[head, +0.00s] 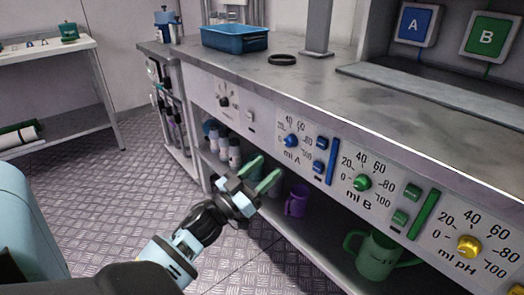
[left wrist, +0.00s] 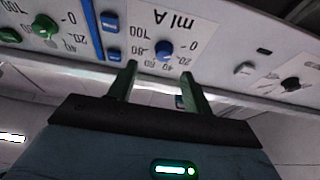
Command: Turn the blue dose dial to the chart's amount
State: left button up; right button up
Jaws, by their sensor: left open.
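The blue dose dial (head: 291,141) sits on the front panel under the counter, in the scale marked "ml A" with numbers from 0 to 100. It also shows in the left wrist view (left wrist: 164,50), upside down, just beyond and between the fingertips. My left gripper (head: 270,166) is open and empty, its green fingers pointing at the panel, below and left of the dial and apart from it. The fingers also show in the left wrist view (left wrist: 159,72). The dial's pointer setting is too small to read. I see no readable amount chart. My right gripper is out of view.
Blue buttons (head: 320,155) sit right of the dial, then a green dial (head: 362,183) and a yellow dial (head: 469,247). A black knob (head: 224,101) is to the left. The shelf below holds a purple mug (head: 297,200) and a green mug (head: 376,257).

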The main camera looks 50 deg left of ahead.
aim_at(287, 144)
pick_arm(q)
jog(key=x, duration=0.4)
jog(key=b+x, duration=0.1)
jog(key=x, duration=0.1)
jog(key=shift+w+a+r, duration=0.25)
jog(key=shift+a+r, duration=0.1)
jog(key=shift+a, duration=0.05)
jog(key=shift+w+r, duration=0.25)
jog(key=shift+w, duration=0.3)
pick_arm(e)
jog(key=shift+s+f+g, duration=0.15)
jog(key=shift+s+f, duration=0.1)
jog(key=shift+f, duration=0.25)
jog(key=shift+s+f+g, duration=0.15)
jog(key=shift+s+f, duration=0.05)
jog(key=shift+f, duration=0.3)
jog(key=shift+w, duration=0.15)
pick_arm(q)
jog(key=shift+c, duration=0.3)
jog(key=c, duration=0.9)
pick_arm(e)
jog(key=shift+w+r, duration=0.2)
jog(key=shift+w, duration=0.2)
